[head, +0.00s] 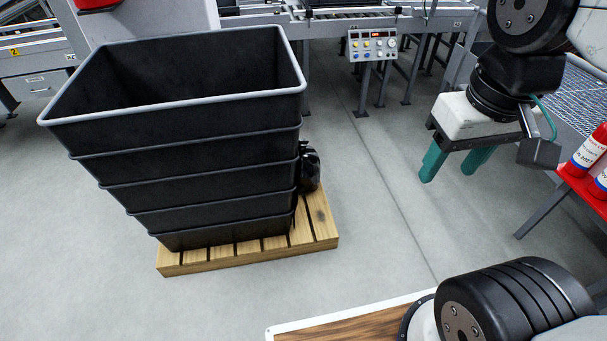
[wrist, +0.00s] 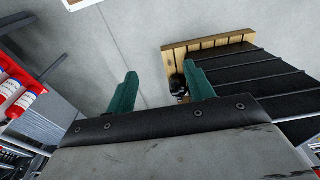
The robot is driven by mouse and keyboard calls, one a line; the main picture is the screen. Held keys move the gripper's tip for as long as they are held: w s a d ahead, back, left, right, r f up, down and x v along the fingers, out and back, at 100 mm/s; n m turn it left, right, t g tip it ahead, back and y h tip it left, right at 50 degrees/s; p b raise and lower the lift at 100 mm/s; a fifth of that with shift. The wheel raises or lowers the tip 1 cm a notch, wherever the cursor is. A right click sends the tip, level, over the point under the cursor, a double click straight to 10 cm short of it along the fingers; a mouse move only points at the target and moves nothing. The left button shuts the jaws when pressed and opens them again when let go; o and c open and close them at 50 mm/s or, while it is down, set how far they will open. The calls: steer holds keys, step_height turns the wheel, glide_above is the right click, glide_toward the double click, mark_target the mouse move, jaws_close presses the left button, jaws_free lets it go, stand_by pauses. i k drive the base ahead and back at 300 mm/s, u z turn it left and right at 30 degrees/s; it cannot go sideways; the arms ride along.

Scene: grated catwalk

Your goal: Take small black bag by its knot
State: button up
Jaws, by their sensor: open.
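The small black bag (head: 309,167) stands on the wooden pallet (head: 319,222), tucked against the right side of a stack of black bins (head: 190,140). The stack hides part of it in the head view, and I cannot make out its knot. In the wrist view the bag (wrist: 177,84) shows as a small dark shape just left of my right finger, which covers part of it. My gripper (head: 454,168) is open and empty, fingers pointing down, in the air to the right of the bag and well apart from it.
A control box (head: 373,45) on a post and conveyors are at the back. The grey floor between pallet and gripper is clear.

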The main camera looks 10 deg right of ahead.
mark_target(309, 180)
steer(key=u, duration=0.3)
steer(key=k, duration=0.35)
steer(key=z, duration=1.25)
steer(key=i, duration=1.65)
steer(key=u, duration=1)
steer(key=i, duration=0.65)
steer(key=u, duration=0.55)
